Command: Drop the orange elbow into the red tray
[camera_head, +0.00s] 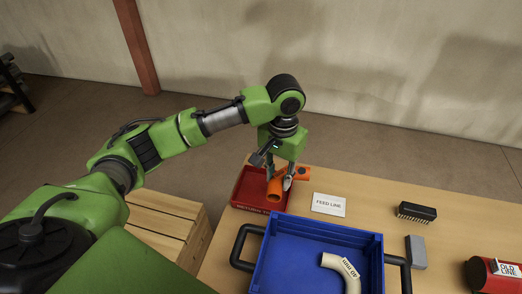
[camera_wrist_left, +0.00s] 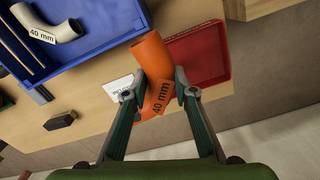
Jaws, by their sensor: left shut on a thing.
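The orange elbow (camera_head: 275,188) is a bent pipe; its "40 mm" label shows in the left wrist view, where the elbow (camera_wrist_left: 152,55) sits between the fingers. My left gripper (camera_head: 279,180) points down and is shut on the elbow. The red tray (camera_head: 245,186) lies at the table's far left corner, partly behind the elbow and gripper in the head view. In the left wrist view the red tray (camera_wrist_left: 205,52) is beside the elbow, to its right. I cannot tell how high the elbow is above the tray. My right gripper is not in view.
A blue tray (camera_head: 318,226) with black handles holds a cream "40 mm" elbow (camera_head: 342,268). A "FEED LINE" card (camera_head: 328,204), a black brush (camera_head: 417,212), a grey block (camera_head: 416,252) and a red cylinder (camera_head: 492,274) are on the table. A wooden crate (camera_head: 165,222) stands left of the table.

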